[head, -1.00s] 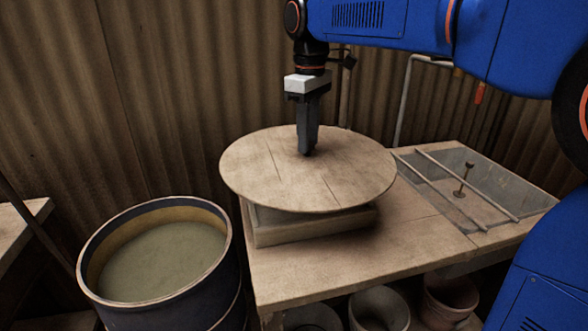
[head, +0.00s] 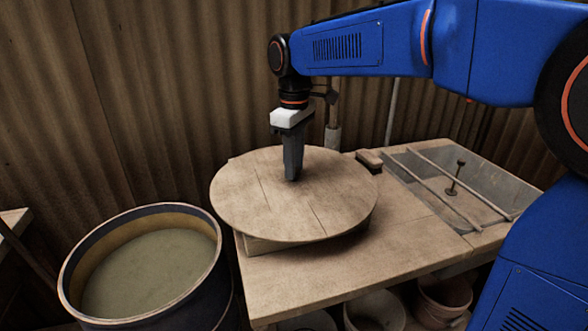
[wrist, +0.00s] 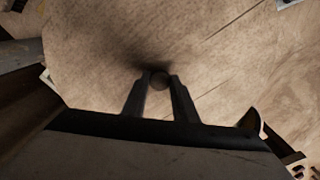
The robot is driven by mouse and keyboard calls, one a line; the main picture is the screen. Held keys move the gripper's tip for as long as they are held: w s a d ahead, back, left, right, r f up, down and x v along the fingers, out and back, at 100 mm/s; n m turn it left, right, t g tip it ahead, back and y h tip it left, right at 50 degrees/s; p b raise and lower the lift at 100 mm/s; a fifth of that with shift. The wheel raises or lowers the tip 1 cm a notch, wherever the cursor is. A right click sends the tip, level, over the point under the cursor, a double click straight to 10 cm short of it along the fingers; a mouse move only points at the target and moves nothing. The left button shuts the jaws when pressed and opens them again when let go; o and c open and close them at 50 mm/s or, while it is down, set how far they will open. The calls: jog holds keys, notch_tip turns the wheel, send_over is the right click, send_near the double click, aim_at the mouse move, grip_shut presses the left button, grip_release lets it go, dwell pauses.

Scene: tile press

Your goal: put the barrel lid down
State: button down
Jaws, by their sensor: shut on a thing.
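The barrel lid (head: 330,205) is a round wooden disc of planks. In the head view it lies over a low wooden block or frame (head: 262,244) on the workbench. It looks nearly level; whether it rests on the frame or hangs just above it I cannot tell. My gripper (head: 292,178) points down at the lid's middle, shut on its small knob (wrist: 159,81), which shows between the fingers in the wrist view. The open barrel (head: 150,270) stands left of the bench, with greyish-green contents inside its rim.
The workbench (head: 375,265) has free room in front and to the right of the lid. A sunken grey basin (head: 490,190) with two rods across it lies at the right. A small wooden block (head: 369,158) sits behind the lid. A corrugated wall closes the back.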

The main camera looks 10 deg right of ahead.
jog(key=shift+f, duration=0.85)
jog(key=shift+f, duration=0.1)
jog(key=c, duration=1.4)
grip_release()
jog(key=shift+c, duration=0.2)
notch_tip(320, 180, up, 12)
jog(key=shift+s, duration=0.1)
